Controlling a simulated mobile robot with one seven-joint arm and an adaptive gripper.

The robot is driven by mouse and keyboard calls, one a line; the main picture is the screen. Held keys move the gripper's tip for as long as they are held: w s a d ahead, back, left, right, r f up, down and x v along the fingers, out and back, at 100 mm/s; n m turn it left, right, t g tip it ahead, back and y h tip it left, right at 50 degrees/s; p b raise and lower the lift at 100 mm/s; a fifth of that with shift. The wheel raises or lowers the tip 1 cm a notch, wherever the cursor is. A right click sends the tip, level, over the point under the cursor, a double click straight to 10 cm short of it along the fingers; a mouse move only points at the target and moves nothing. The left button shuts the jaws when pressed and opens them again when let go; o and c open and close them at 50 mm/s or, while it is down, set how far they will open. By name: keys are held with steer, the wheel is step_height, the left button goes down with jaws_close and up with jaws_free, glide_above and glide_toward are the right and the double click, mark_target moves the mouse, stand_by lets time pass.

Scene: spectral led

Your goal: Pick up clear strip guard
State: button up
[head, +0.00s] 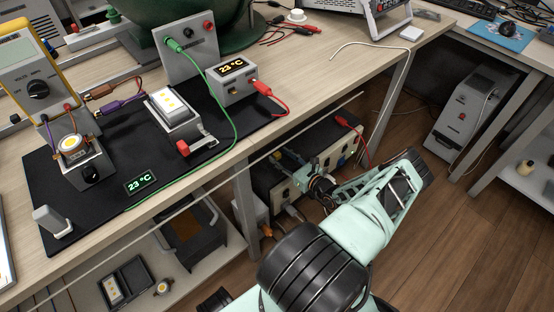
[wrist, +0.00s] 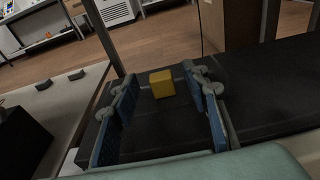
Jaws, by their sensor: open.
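I cannot pick out a clear strip guard for certain. A pale, whitish upright block (head: 52,220) stands at the near left corner of the black mat (head: 110,195) in the head view; it may be the guard. My gripper (head: 287,163) is below and in front of the bench edge, far to the right of that block. In the wrist view my gripper (wrist: 161,76) is open, with its blue-padded fingers well apart. A yellow block (wrist: 162,86) shows between the fingers, over a dark surface; I cannot tell its distance. Nothing appears held.
The mat holds a white LED module (head: 172,105), a temperature box (head: 233,80) and a round lamp fixture (head: 75,150). A yellow multimeter (head: 32,70) stands behind. Red and green cables cross the bench. A dark socket box (head: 330,150) is close to my gripper, beneath the bench.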

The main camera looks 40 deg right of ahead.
steer(key=w, duration=0.2)
steer(key=shift+w+a+f, duration=0.1)
steer(key=shift+w+f, duration=0.15)
steer(key=shift+w, duration=0.15)
jaws_close()
steer(key=shift+r, duration=0.15)
